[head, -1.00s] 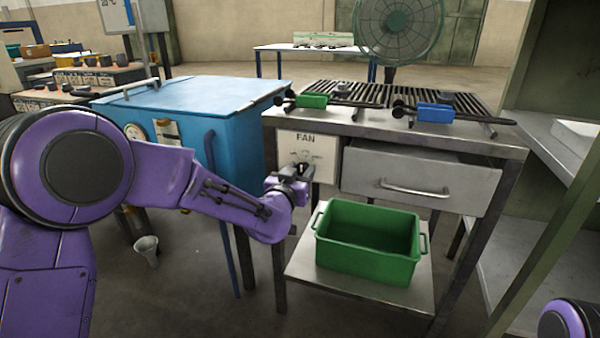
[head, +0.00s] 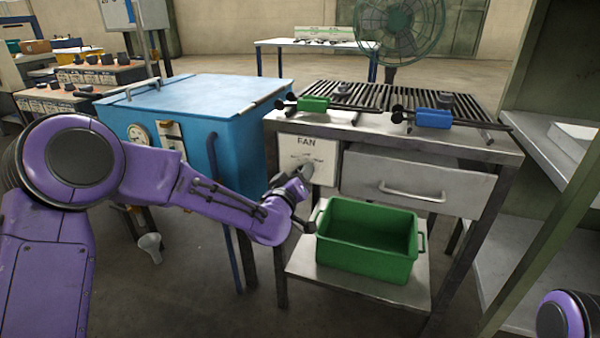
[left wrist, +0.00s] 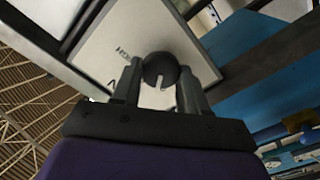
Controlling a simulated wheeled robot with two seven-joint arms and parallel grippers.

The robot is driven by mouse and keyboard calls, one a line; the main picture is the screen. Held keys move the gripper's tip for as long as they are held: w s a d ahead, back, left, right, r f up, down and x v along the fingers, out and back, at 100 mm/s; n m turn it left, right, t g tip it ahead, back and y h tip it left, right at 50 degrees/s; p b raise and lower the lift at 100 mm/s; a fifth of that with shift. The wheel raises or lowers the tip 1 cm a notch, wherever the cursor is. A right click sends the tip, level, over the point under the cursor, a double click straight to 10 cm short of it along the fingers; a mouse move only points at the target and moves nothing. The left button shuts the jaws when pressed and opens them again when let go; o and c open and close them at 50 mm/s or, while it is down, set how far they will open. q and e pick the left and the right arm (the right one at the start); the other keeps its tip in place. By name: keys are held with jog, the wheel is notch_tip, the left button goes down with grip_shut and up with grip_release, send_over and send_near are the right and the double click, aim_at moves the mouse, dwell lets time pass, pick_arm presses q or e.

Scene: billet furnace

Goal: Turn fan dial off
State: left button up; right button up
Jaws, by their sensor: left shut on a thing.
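The fan dial (left wrist: 160,66) is a dark round knob with a white pointer mark, on the white panel labelled FAN (head: 322,152) at the front left of the grill table. In the left wrist view, the dial sits between the two fingers of my left gripper (left wrist: 160,88), which is shut on it. The pointer mark faces the gripper's palm in that view. In the head view, my left gripper (head: 305,190) is at the panel, turned sideways, and hides the dial. My right gripper is out of view. The green fan (head: 402,28) stands behind the table.
A green bin (head: 367,242) sits on the shelf below the panel and drawer (head: 414,190). A blue furnace box (head: 205,112) stands close on the left. Tongs with green (head: 314,104) and blue (head: 433,118) grips lie on the grate. A beige post and shelves are at right.

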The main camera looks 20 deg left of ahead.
pick_arm(q)
jog(key=shift+n, duration=0.6)
jog(key=shift+f, duration=0.1)
jog(key=o, duration=1.1)
jog(key=shift+c, duration=0.2)
jog(key=s+p, duration=0.1)
jog(key=s, duration=0.9)
jog(key=shift+s+a, duration=0.15)
jog(key=shift+s, duration=0.1)
